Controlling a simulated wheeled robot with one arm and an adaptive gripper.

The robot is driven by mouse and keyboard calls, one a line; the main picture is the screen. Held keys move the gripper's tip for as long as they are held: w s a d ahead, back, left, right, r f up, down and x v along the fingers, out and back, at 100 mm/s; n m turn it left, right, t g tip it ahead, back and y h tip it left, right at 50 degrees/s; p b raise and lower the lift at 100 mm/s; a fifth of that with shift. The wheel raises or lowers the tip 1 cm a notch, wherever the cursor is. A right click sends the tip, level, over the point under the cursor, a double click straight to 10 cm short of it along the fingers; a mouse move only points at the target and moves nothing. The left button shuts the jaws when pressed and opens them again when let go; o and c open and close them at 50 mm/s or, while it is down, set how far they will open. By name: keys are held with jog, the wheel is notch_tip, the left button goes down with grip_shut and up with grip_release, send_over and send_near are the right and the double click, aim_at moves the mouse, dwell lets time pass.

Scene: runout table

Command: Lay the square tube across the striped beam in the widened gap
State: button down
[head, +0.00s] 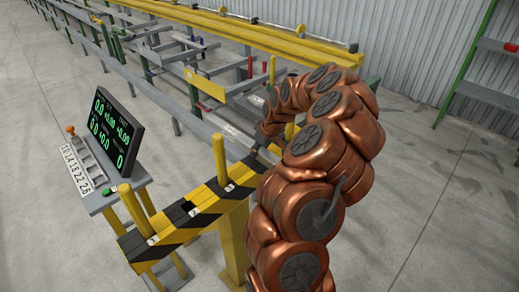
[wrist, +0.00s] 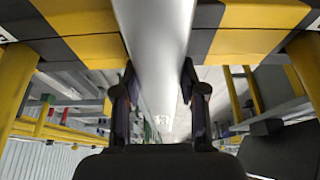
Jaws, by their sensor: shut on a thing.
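My gripper is shut on the smooth grey square tube (wrist: 157,60), with one dark finger on each side of it in the wrist view (wrist: 160,90). The tube runs up the middle of that view and crosses in front of the yellow-and-black striped beam (wrist: 80,15). I cannot tell whether it touches the beam. Yellow posts stand on both sides of the tube, apart from it. In the head view the striped beam (head: 180,222) runs diagonally, with upright yellow posts (head: 131,203) on it. My copper arm covers its right end and hides most of the gripper and tube.
A console with a dark readout screen (head: 113,130) and a button panel stands left of the beam. Behind are long racks with yellow rails (head: 265,40) and grey bars. A green shelf frame (head: 468,65) is at the right. The floor at the right is clear.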

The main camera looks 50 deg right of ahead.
jog(key=shift+f, duration=0.3)
jog(key=shift+f, duration=0.1)
jog(key=c, duration=0.7)
grip_release()
jog(key=shift+o, duration=0.2)
jog(key=b+v, duration=0.3)
jog(key=v, duration=0.7)
jog(key=shift+s+r, duration=0.15)
jog(key=shift+r, duration=0.2)
jog(key=shift+s+a+r, duration=0.1)
jog(key=shift+s+r, duration=0.2)
jog(key=shift+r, duration=0.35)
